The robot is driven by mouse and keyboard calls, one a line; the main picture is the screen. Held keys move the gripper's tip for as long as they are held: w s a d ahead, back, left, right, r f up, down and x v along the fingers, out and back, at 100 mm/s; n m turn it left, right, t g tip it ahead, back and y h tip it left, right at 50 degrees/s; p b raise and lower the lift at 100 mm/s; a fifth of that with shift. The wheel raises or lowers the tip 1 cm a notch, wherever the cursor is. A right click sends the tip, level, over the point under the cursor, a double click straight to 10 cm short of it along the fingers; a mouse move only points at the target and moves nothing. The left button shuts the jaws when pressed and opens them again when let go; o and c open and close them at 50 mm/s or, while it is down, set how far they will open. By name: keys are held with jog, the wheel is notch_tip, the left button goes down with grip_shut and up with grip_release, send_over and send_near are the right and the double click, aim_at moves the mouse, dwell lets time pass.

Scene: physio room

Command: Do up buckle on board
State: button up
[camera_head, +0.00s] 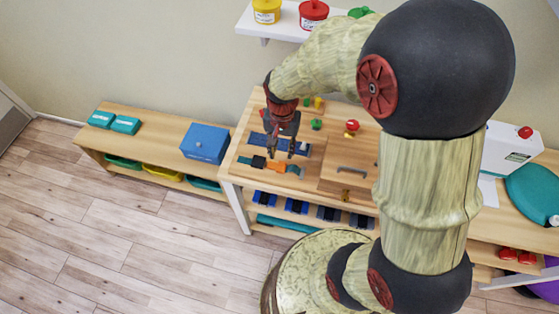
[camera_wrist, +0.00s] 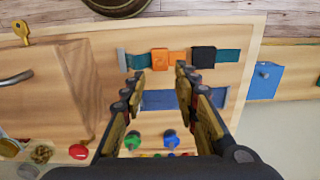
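The buckle lies on a wooden board (camera_wrist: 110,100). Its orange part (camera_wrist: 170,58) and black part (camera_wrist: 203,57) sit side by side on a teal strap (camera_wrist: 228,56), with what looks like a narrow gap between them. In the head view the orange part (camera_head: 277,166) is right of the black part (camera_head: 258,161). My gripper (camera_wrist: 160,72) is open and empty, its fingertips just short of the strap in the wrist view. In the head view my gripper (camera_head: 282,148) hangs over the board near the buckle. Its height above the board is hard to tell.
A blue strip (camera_wrist: 160,99) crosses the board behind the buckle. Green and blue knobs (camera_wrist: 169,138), a red knob (camera_wrist: 78,151), a key (camera_wrist: 21,31) and a drawer handle (camera_wrist: 16,78) stick up nearby. A blue box (camera_head: 205,143) stands on the low bench at left.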

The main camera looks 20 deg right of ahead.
aim_at(282, 163)
notch_tip(282, 163, down, 7)
jog(key=shift+r+b, duration=0.15)
jog(key=shift+b, duration=0.75)
jog(key=shift+c, duration=0.7)
grip_shut()
